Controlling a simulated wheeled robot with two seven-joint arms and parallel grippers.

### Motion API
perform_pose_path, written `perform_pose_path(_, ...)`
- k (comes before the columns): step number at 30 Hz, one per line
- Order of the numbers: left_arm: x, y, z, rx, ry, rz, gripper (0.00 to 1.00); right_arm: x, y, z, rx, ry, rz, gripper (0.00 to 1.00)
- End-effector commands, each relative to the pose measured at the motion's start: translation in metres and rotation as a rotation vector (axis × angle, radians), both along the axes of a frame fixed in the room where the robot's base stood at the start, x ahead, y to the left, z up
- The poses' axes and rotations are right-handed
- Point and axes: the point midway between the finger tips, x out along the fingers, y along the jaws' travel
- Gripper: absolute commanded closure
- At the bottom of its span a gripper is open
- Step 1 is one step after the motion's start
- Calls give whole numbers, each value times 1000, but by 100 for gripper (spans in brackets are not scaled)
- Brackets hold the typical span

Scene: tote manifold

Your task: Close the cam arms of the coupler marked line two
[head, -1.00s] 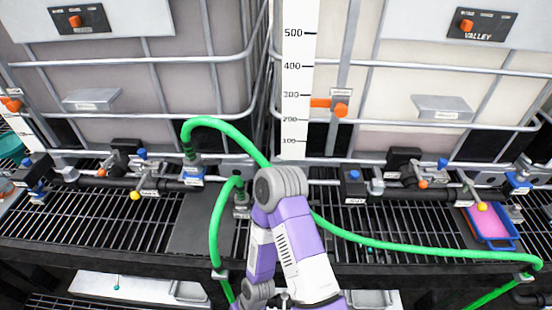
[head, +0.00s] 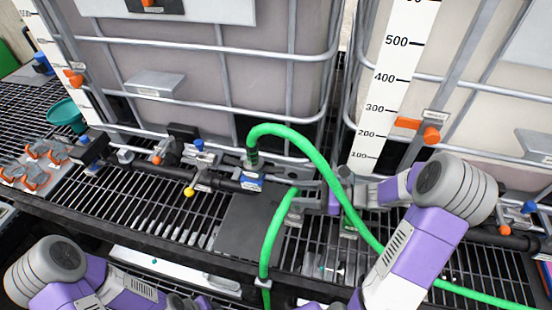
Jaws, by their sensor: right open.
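Two green hoses end in couplers at the rack. One coupler (head: 252,170) with a blue collar stands at the pipe end, under the looping hose (head: 300,136). A second grey coupler (head: 296,212) sits at the end of the other green hose (head: 272,236). I cannot read which is marked line two, nor make out how the cam arms stand. My right gripper (head: 312,190) is open, pointing left, close beside the second coupler; I cannot tell whether it touches. My left arm (head: 75,280) is at the bottom left, with its fingers out of view.
Caged totes (head: 200,70) stand behind the grated rack (head: 130,212). A black pipe with a yellow-knobbed valve (head: 189,192) runs left of the couplers. A dark plate (head: 245,232) lies below them. Orange-and-grey fittings (head: 35,165) and a teal funnel (head: 66,115) are at far left.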

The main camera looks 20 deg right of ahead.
Motion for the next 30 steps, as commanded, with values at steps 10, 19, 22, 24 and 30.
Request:
perform_pose_path(10, 0, 0, -2, 0, 1, 0, 59, 18, -13, 45, 114, -86, -88, 53)
perform_pose_path(19, 0, 0, -8, 0, 1, 0, 59, 45, 23, 44, 112, -84, -86, 53)
perform_pose_path(22, 0, 0, -9, 0, 1, 0, 59, 50, 29, 44, 112, -83, -87, 53)
perform_pose_path(24, 0, 0, -10, 0, 1, 0, 59, 52, 32, 45, 112, -83, -87, 53)
perform_pose_path(30, 0, 0, -9, 0, 0, 0, 59, 53, 33, 45, 111, -82, -88, 53)
